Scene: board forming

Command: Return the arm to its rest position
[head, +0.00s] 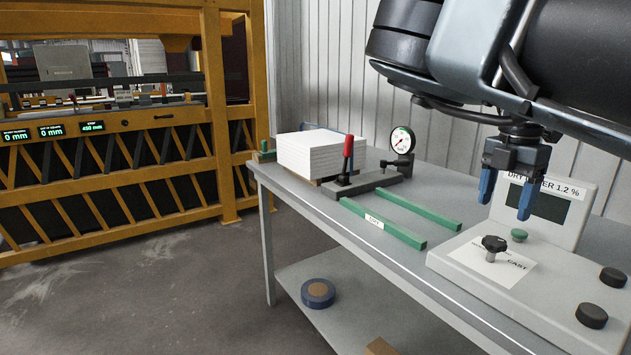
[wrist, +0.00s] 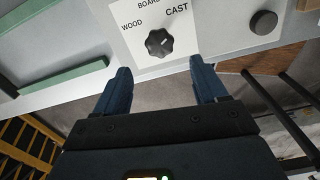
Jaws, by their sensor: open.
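My gripper (head: 506,192) hangs from my arm at the upper right of the head view, with its two blue fingers apart and nothing between them. It is above the grey control box (head: 462,262) on the table. In the wrist view my gripper (wrist: 160,82) shows both blue fingers spread, with a black selector knob (wrist: 160,42) beyond the gap. The knob (head: 494,245) stands on a white label with the word CAST. My fingers look apart from the knob.
The grey table (head: 340,222) holds a white stack (head: 322,150), a red-handled clamp (head: 348,158), a dial gauge (head: 402,142) and green rails (head: 385,222). A display panel (head: 540,205) stands behind the control box. A yellow frame machine (head: 215,110) is at left. Floor (head: 150,290) in front is clear.

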